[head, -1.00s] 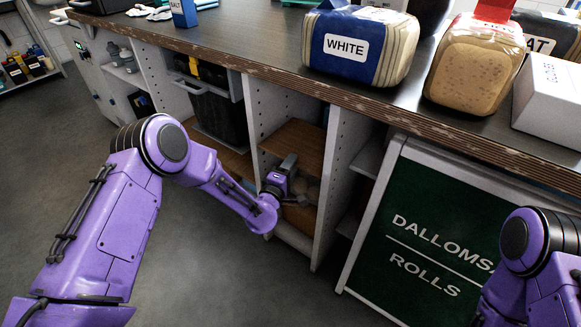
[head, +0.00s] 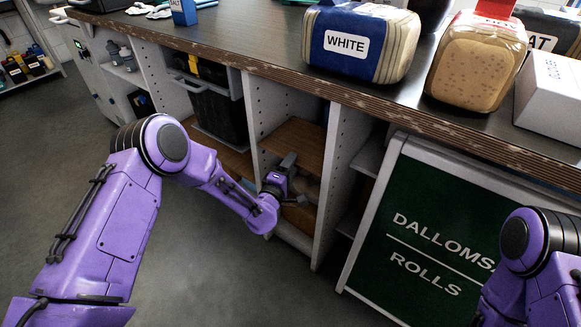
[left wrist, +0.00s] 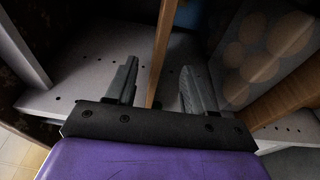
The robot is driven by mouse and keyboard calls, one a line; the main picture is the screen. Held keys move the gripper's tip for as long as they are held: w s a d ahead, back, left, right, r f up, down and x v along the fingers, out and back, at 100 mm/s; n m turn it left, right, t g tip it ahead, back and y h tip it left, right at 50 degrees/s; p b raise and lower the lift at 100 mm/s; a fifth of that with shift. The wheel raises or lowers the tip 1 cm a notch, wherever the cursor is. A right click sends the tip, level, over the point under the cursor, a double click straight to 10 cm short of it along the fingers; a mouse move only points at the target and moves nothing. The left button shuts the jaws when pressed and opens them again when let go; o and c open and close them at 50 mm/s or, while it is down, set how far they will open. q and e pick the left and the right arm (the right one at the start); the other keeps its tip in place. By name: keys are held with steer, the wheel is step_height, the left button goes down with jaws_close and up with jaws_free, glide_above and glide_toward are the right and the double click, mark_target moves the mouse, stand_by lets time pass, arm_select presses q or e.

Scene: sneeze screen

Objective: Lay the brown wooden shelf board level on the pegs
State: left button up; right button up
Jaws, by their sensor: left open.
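The brown wooden shelf board (head: 294,138) is inside the open cabinet bay under the counter. I cannot tell whether it lies level or rests on all its pegs. My left gripper (head: 298,180) is at the board's front edge. In the left wrist view my gripper (left wrist: 157,88) is open, with a finger on each side of the thin board edge (left wrist: 163,45); contact is unclear. A second brown board (head: 300,219) is lower in the bay and partly hidden by my wrist. My right gripper is out of view; only part of that arm shows.
Side panels with peg holes (head: 333,165) bound the narrow bay. The counter (head: 250,45) overhangs it. A green sign (head: 425,230) stands to the right, and a dark bin (head: 217,115) is in the bay to the left. Bagged loaves (head: 360,45) sit on the counter.

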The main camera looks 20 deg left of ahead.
arm_select(q)
steer(key=s+a+p, duration=0.1)
steer(key=s, duration=0.6)
steer(key=shift+p, duration=0.4)
stand_by(0.4)
steer(key=s+a+f+m+g+y, duration=0.1)
steer(key=s+a+f+m+g, duration=0.2)
steer(key=s+f, duration=0.4)
steer(key=s+a+f+m+g+y, duration=0.1)
steer(key=s+f+m+g+y, duration=0.2)
steer(key=s, duration=0.6)
steer(key=s+a+f+m+g, duration=0.25)
steer(key=s+f+g, duration=0.25)
steer(key=s+f, duration=0.25)
steer(key=s+a+g+y, duration=0.2)
steer(key=s+a+g, duration=0.25)
steer(key=s, duration=0.85)
step_height(320, 180, up, 13)
steer(key=m+p, duration=0.1)
steer(key=p, duration=1.2)
steer(key=shift+s+a+r+t, duration=0.15)
steer(key=shift+a+r+t, duration=0.05)
steer(key=shift+t, duration=0.15)
